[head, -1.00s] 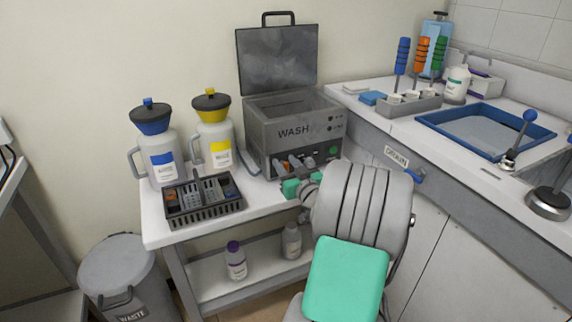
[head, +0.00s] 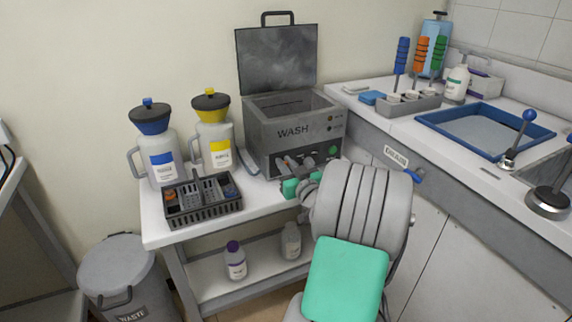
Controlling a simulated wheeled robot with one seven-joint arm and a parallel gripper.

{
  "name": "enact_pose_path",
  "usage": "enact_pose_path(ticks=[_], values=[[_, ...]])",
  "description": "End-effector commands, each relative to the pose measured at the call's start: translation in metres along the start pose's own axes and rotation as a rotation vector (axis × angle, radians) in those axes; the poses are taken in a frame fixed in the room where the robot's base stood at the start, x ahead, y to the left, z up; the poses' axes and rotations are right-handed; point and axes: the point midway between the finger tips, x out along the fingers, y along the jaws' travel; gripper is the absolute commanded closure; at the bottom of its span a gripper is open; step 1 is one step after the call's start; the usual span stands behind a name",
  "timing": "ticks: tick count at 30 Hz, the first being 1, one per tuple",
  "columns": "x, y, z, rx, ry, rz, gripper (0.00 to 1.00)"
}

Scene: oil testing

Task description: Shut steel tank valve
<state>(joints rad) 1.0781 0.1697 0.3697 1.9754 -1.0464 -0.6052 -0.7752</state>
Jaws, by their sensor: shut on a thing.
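The steel wash tank (head: 262,145) stands at the right end of the white bench, marked WASH, with its lid (head: 277,56) raised. A green button (head: 333,150) is on its lower front. My gripper (head: 296,163) is at the low front of the tank, left of the button. Its jaws are shut on the tank's valve. The valve is small and mostly hidden by the fingers and my wrist, so its exact angle cannot be told.
A black caddy (head: 205,212) and blue-capped (head: 157,140) and yellow-capped (head: 213,130) jugs stand left on the bench. Bottles stand on the shelf below. At right is a counter with a blue tray (head: 440,128), a rack and a DRAIN valve (head: 414,176). A waste bin (head: 125,265) is at left.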

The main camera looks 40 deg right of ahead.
Motion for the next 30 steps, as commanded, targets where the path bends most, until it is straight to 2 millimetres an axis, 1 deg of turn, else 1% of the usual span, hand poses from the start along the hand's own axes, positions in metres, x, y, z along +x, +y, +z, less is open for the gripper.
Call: enact_pose_path(ticks=[8,14,30], values=[[0.0,0.001,0.0,0.045,-0.001,0.0,1.0],[0.0,0.003,0.001,0.153,-0.001,0.0,1.0],[0.0,0.013,0.004,0.646,-0.002,0.001,1.0]])
